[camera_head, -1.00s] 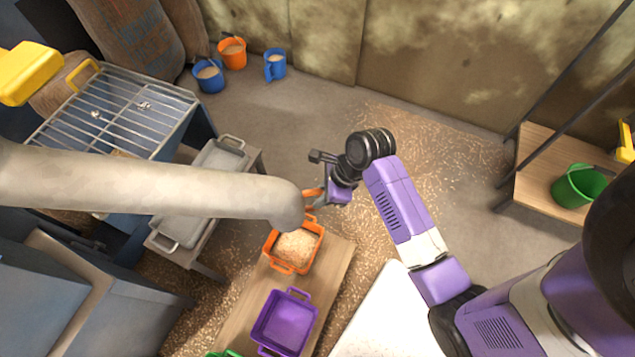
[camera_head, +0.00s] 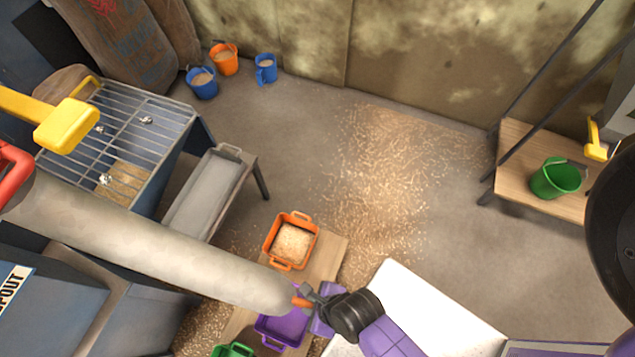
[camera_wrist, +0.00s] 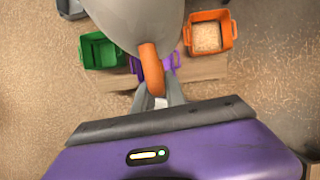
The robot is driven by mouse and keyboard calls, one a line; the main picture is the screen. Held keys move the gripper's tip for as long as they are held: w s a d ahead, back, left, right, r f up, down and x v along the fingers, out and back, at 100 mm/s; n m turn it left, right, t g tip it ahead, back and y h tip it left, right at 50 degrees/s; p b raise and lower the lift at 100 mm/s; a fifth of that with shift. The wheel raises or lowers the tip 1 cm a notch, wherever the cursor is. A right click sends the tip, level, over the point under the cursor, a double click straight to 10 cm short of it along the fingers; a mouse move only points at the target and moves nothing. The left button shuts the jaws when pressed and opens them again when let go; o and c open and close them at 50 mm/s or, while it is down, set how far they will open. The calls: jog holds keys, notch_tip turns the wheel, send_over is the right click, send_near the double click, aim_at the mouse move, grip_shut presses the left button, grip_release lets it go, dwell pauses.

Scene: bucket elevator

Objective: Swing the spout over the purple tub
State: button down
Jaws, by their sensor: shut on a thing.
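The spout (camera_head: 165,255) is a long pale grey pipe that crosses the head view from the left. My gripper (camera_head: 306,299) is shut on the orange handle at the spout's end. In the wrist view the orange handle (camera_wrist: 151,68) runs down between my gripper's fingers (camera_wrist: 158,95). There the spout's end (camera_wrist: 135,22) hides part of the purple tub (camera_wrist: 160,64). The tub is on a wooden board, between the orange and green tubs.
The orange tub (camera_head: 292,242), full of grain, stands behind the purple one on the board. A green tub (camera_head: 232,350) is at the bottom edge. A grated hopper (camera_head: 125,140) and a grey tray (camera_head: 207,193) stand left.

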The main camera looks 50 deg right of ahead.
jog(key=shift+s+a+p, duration=0.1)
jog(key=shift+s+a, duration=0.15)
jog(key=shift+a, duration=0.6)
jog(key=shift+s+a+p, duration=0.1)
jog(key=shift+s+a, duration=0.2)
jog(key=shift+a, duration=0.55)
jog(key=shift+s+a+p, duration=0.1)
jog(key=shift+s+a, duration=0.15)
jog(key=shift+a, duration=0.6)
jog(key=c, duration=1.4)
grip_release()
jog(key=shift+o, duration=0.2)
jog(key=v, duration=0.7)
jog(key=shift+r, duration=0.35)
jog(key=shift+s, duration=0.15)
